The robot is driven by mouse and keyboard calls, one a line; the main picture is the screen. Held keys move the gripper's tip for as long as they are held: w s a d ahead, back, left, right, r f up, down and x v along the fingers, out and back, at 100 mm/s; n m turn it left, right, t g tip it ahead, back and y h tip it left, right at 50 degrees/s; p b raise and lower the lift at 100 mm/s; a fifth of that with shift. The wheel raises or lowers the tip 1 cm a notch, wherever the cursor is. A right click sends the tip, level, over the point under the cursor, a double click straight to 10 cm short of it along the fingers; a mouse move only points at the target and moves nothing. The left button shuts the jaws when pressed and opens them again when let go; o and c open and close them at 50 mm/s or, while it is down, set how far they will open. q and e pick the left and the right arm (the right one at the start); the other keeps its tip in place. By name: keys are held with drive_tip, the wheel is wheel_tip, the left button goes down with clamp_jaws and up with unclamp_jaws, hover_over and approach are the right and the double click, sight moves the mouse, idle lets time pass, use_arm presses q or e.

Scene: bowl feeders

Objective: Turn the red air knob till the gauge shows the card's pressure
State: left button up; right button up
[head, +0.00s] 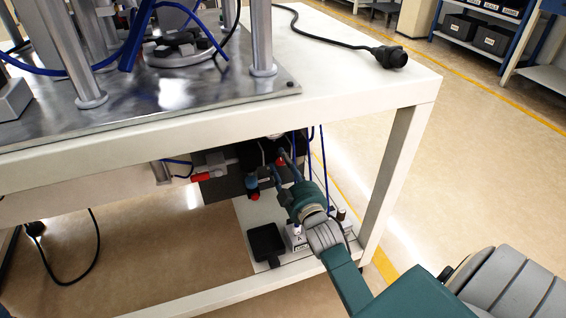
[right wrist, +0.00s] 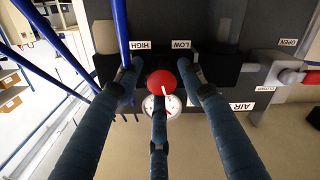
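The red air knob (right wrist: 161,82) is on a dark panel in the right wrist view, with a white line on it, between the labels HIGH and LOW and above AIR. The round white gauge (right wrist: 160,106) shows just below it, partly covered by a finger; its reading is too small to tell. My right gripper (right wrist: 164,74) is open, with one finger on each side of the knob and a third in front of the gauge. Gaps show beside the knob. In the head view my right gripper (head: 281,165) is under the table at the panel. I cannot make out a pressure card. My left gripper is not in view.
A valve with a red handle (right wrist: 308,77) and OPEN and CLOSED labels is at the right wrist view's right. Blue hoses (right wrist: 121,30) hang near the fingers. The table leg (head: 395,175) stands right of my arm. Below are a lower shelf (head: 245,215) and black tray (head: 266,243).

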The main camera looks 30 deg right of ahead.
drive_tip(key=shift+o, duration=0.9)
drive_tip(key=shift+f, duration=0.3)
drive_tip(key=shift+r, duration=0.15)
drive_tip(key=v, duration=1.2)
drive_tip(key=shift+s+d, duration=0.1)
